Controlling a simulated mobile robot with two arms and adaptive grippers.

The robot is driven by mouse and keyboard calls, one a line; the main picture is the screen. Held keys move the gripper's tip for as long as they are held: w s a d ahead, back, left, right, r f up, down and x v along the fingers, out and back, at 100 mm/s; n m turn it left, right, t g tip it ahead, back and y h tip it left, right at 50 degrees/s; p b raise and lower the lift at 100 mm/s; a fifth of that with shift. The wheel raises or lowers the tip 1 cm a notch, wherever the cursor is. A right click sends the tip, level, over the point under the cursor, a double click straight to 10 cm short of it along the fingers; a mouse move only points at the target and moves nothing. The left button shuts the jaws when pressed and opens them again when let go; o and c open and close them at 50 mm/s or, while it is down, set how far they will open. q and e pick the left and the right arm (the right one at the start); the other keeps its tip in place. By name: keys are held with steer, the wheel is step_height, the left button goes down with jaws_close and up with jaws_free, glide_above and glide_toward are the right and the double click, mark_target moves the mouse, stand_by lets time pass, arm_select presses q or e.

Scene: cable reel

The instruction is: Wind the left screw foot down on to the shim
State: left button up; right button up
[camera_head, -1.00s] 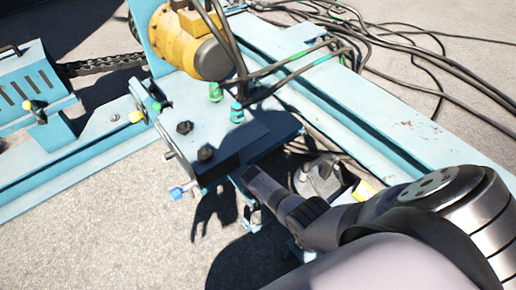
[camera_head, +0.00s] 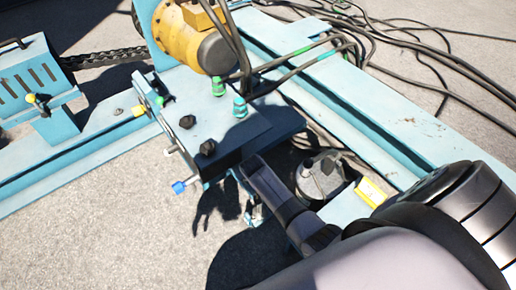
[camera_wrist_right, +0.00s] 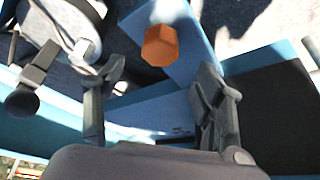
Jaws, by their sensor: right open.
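In the right wrist view my right gripper (camera_wrist_right: 158,85) is open, with its two dark fingers apart. An orange hexagonal head (camera_wrist_right: 162,45) shows beyond the gap between the fingertips, and nothing is held. It stands by a light-blue plate (camera_wrist_right: 190,45); I cannot tell whether it is the left screw foot. In the head view my right arm reaches in from the lower right to beside the blue machine's control box (camera_head: 225,130); its fingers are not clear there. I cannot make out the shim. My left gripper is not in view.
A dark round base with a post (camera_head: 322,178) stands right of my arm, with a yellow piece (camera_head: 370,192) nearby. A blue-tipped lever (camera_head: 180,186) sticks out from the box. Cables (camera_head: 400,60) trail over the blue frame (camera_head: 400,125). Bare ground (camera_head: 130,230) lies lower left.

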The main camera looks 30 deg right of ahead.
steer(key=v, duration=0.4)
steer(key=shift+r, duration=0.15)
stand_by(0.4)
steer(key=s+a+f+n+y, duration=0.1)
steer(key=s+a+f+n, duration=0.2)
steer(key=s, duration=0.5)
steer(key=s+a+f+n+y, duration=0.1)
steer(key=s+a+f+n, duration=0.2)
steer(key=s, duration=0.4)
steer(key=s+a+f+n+y, duration=0.1)
steer(key=s+a+n, duration=0.2)
steer(key=s+n, duration=0.35)
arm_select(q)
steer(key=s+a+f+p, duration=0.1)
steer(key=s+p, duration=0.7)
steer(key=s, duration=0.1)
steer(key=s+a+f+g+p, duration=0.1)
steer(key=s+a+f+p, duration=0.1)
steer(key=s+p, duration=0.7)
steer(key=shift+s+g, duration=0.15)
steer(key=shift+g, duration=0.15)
arm_select(e)
steer(key=s+d+f+m+g, duration=0.1)
steer(key=s+d+f+g, duration=0.1)
steer(key=s, duration=1.7)
steer(key=shift+s+d+f, duration=0.2)
steer(key=shift+d+f, duration=0.5)
